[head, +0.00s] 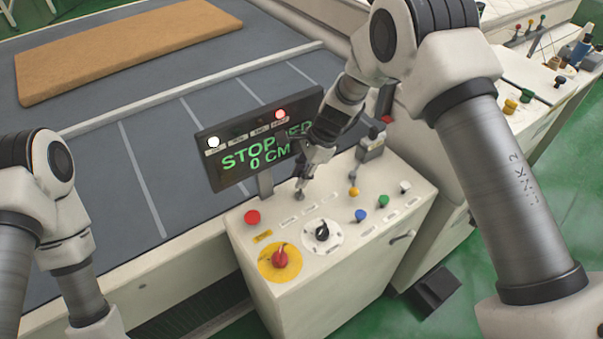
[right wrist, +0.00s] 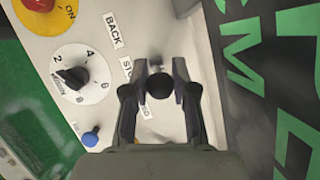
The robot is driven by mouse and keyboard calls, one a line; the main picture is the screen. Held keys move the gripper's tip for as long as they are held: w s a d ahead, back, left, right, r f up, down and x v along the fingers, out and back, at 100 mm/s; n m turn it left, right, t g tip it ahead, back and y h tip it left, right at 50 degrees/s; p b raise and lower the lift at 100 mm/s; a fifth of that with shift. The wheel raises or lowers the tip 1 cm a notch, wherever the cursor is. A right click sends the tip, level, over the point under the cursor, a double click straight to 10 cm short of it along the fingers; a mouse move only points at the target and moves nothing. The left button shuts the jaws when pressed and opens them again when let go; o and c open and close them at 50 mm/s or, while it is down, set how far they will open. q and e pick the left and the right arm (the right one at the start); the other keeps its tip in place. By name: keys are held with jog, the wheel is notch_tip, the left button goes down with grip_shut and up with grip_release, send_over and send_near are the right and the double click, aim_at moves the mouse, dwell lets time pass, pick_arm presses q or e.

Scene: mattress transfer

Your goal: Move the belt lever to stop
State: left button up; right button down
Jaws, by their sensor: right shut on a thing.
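The belt lever, with a round black knob (right wrist: 160,86), stands on the white control panel (head: 330,267). In the right wrist view the fingers of my right gripper (right wrist: 161,78) close around the knob from both sides. The labels BACK and STO, partly covered, show beside it. In the head view my right gripper (head: 303,180) reaches down to the lever from above, and the lever is mostly hidden. The display (head: 255,152) reads STOPPED, partly covered by my arm, and 0 CM, with a red lamp lit. My left gripper is out of view; only my left arm shows.
The panel also carries a red button (head: 252,217), a black dial (head: 322,232), a red knob on a yellow plate (head: 281,259), and blue (head: 361,215) and green (head: 384,201) buttons. A tan mattress (head: 125,45) lies on the grey belt (head: 190,95) behind the display.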

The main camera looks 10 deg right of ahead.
jog(key=shift+s+f, duration=0.15)
jog(key=c, duration=0.9)
grip_release()
jog(key=shift+a, duration=0.1)
jog(key=shift+c, duration=0.2)
jog(key=shift+o, duration=0.2)
jog(key=shift+d+r, duration=0.2)
jog(key=shift+r, duration=0.35)
jog(key=v, duration=1.1)
jog(key=shift+a, duration=0.1)
